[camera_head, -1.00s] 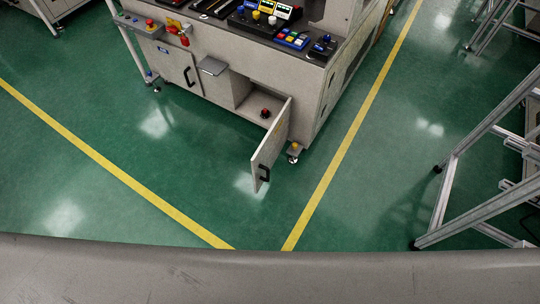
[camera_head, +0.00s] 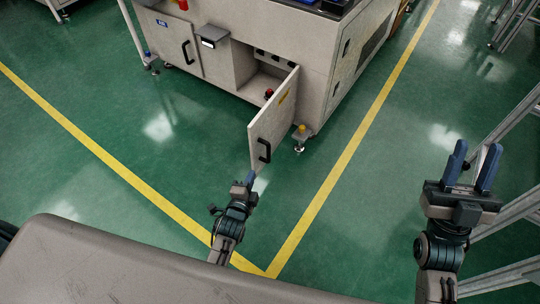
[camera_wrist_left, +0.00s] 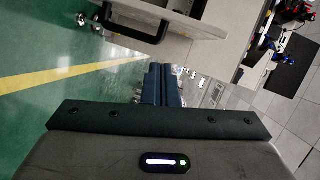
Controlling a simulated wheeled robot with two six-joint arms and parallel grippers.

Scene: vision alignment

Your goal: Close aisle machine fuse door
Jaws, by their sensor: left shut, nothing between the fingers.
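The fuse door (camera_head: 273,122) of the beige machine stands swung open, with a black handle (camera_head: 264,151) on its face. Behind it the compartment (camera_head: 262,80) is open, with a red knob (camera_head: 268,93) inside. My left gripper (camera_head: 250,180) is just below the door's lower edge in the head view, shut and empty; whether it touches the door is unclear. In the left wrist view its blue fingers (camera_wrist_left: 162,84) are together, with a beige panel and black handle (camera_wrist_left: 138,24) above them. My right gripper (camera_head: 473,166) is open and empty, over the floor at the right, away from the door.
The machine (camera_head: 318,45) has a closed left door (camera_head: 166,40) and a foot with a yellow knob (camera_head: 302,131) beside the open door. Yellow lines (camera_head: 350,148) cross the green floor. A metal frame (camera_head: 515,205) stands at the right. Floor around the door is clear.

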